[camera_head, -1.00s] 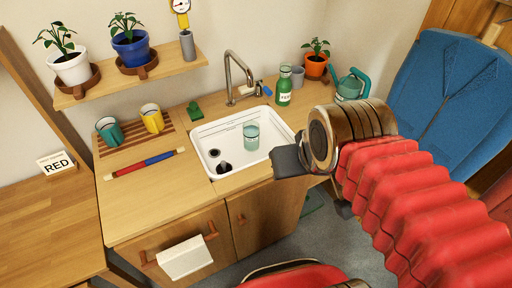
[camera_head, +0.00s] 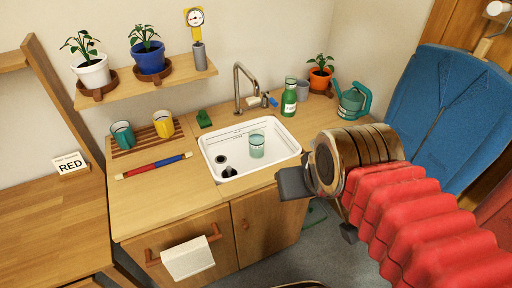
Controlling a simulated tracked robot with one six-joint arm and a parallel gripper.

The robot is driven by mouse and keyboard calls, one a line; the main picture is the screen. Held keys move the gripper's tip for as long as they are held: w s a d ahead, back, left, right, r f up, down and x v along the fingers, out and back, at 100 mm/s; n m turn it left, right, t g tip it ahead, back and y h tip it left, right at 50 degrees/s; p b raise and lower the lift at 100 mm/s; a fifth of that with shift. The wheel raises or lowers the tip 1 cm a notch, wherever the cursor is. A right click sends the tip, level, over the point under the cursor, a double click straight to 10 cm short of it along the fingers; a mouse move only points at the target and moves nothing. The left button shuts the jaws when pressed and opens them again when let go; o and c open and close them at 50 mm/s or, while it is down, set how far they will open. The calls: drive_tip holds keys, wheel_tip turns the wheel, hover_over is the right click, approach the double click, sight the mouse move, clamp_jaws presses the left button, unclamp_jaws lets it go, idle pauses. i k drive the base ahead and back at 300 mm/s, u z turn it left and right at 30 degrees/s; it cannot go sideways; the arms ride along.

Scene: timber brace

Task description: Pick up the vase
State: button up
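No single thing is clearly marked as the vase. A slim grey cylinder-shaped vessel (camera_head: 199,57) stands upright at the right end of the wall shelf, below a yellow gauge. A clear teal glass vessel (camera_head: 257,147) stands in the white sink (camera_head: 288,152). A small grey pot (camera_head: 302,91) stands behind the sink, beside the green bottle. My gripper (camera_head: 292,184) is in front of the sink's right front corner, apart from all of these. Its dark fingers are seen from the side, so their opening is hidden.
The wall shelf (camera_head: 180,76) also holds a white plant pot (camera_head: 92,72) and a blue one (camera_head: 148,58). A tall faucet (camera_head: 238,88), green bottle (camera_head: 289,98), orange plant pot (camera_head: 320,78) and watering can (camera_head: 352,102) stand along the back. The counter's left front (camera_head: 160,205) is clear.

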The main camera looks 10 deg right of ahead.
sight(257, 137)
drive_tip(key=u, duration=4.3)
drive_tip(key=k, duration=1.1)
drive_tip(key=u, duration=0.05)
